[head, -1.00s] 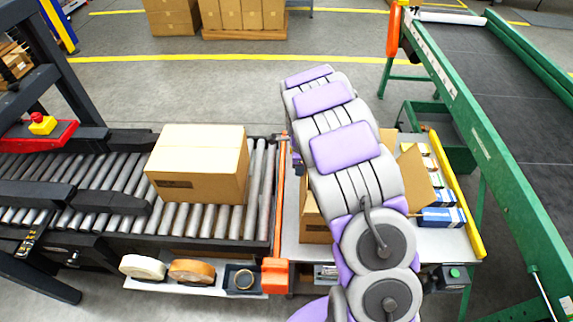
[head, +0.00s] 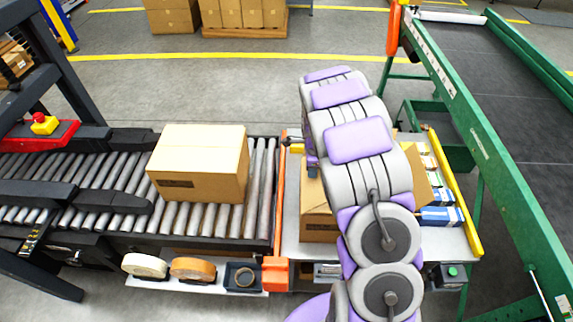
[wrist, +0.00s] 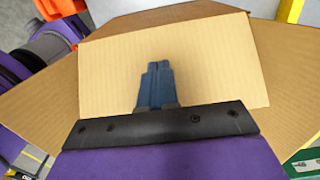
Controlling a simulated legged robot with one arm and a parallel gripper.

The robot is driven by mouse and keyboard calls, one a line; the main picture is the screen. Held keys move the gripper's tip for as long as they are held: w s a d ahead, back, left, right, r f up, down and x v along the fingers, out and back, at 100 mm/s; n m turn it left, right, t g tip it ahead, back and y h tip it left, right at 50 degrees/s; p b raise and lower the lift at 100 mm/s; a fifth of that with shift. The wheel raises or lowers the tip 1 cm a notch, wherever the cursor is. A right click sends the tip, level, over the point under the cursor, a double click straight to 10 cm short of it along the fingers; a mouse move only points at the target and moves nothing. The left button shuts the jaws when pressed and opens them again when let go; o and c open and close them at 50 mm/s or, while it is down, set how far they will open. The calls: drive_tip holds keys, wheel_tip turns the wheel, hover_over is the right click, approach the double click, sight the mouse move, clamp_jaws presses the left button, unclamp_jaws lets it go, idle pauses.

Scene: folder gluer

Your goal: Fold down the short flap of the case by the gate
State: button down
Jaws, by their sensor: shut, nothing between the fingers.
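The open cardboard case (head: 318,222) stands on the white table just right of the orange gate (head: 280,190). My arm covers much of it in the head view. A raised flap (head: 418,180) shows on its right side. In the wrist view my gripper (wrist: 158,68) is shut and empty, its blue fingertips in front of a pale cardboard panel (wrist: 215,62). Darker flaps (wrist: 45,105) spread to the left and right (wrist: 288,75). I cannot tell whether the fingertips touch the cardboard. The gripper is hidden behind my arm in the head view.
A closed carton (head: 198,165) sits on the roller conveyor (head: 262,180) left of the gate. Blue-and-white boxes (head: 440,216) lie by the yellow rail (head: 455,190) at right. Tape rolls (head: 192,268) sit on a front shelf. A green-framed belt (head: 490,140) stands farther right.

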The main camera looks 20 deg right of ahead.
drive_tip(key=shift+s+d+f, duration=0.2)
drive_tip(key=shift+d+f, duration=0.05)
drive_tip(key=shift+d, duration=0.35)
drive_tip(key=shift+d+f, duration=0.1)
drive_tip(key=shift+s+d+f, duration=0.3)
drive_tip(key=shift+d+f, duration=0.45)
drive_tip(key=shift+d, duration=0.2)
drive_tip(key=shift+s+d+f, duration=0.2)
drive_tip(key=shift+d+f, duration=0.4)
drive_tip(key=shift+f, duration=0.3)
drive_tip(key=shift+r, duration=0.1)
drive_tip(key=shift+r+p, duration=1.8)
drive_tip(key=shift+r, duration=2.6)
